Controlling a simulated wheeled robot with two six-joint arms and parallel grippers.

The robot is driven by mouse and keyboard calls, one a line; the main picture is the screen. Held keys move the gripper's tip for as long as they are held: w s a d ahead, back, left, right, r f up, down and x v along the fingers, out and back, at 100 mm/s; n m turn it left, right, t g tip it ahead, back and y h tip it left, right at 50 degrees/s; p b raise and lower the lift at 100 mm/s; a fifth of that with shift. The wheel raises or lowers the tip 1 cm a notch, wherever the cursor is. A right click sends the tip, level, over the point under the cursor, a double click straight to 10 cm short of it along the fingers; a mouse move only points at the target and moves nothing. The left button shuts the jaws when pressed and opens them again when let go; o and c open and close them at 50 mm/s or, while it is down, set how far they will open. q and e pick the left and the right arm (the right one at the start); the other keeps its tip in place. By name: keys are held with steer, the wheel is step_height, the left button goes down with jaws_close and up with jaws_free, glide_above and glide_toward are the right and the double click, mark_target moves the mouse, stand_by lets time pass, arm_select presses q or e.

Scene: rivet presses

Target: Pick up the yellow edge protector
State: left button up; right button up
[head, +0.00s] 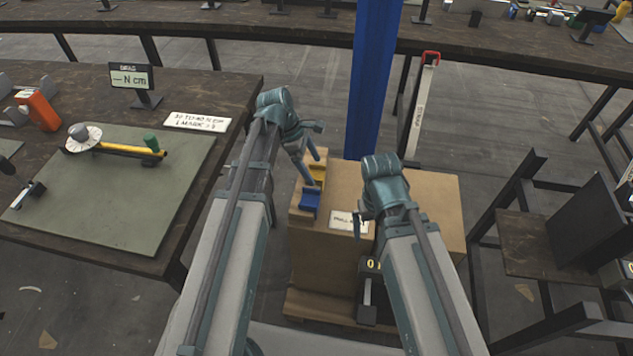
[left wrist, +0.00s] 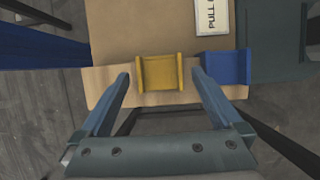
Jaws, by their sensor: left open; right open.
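The yellow edge protector (head: 317,174) sits at the left edge of a cardboard box (head: 420,200), partly beside my left gripper in the head view. In the left wrist view the yellow edge protector (left wrist: 160,73) lies between and just beyond the two fingertips. My left gripper (head: 310,168) is open, with one finger on each side of the protector's near end; it also shows in the left wrist view (left wrist: 160,76). I cannot tell whether a finger touches it. My right gripper (head: 360,225) is open and empty over the box's front part.
A blue edge protector (head: 310,202) sits right next to the yellow one, close to a left finger in the wrist view (left wrist: 228,67). A white label (head: 348,222) lies on the box. A blue post (head: 374,75) stands behind. A workbench (head: 225,90) is at left.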

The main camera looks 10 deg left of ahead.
arm_select(q)
steer(key=shift+b+x, duration=0.55)
steer(key=shift+x, duration=0.5)
arm_select(e)
steer(key=shift+f, duration=0.95)
arm_select(q)
steer(key=c, duration=1.3)
steer(key=shift+r, duration=0.15)
arm_select(e)
steer(key=shift+r, duration=0.15)
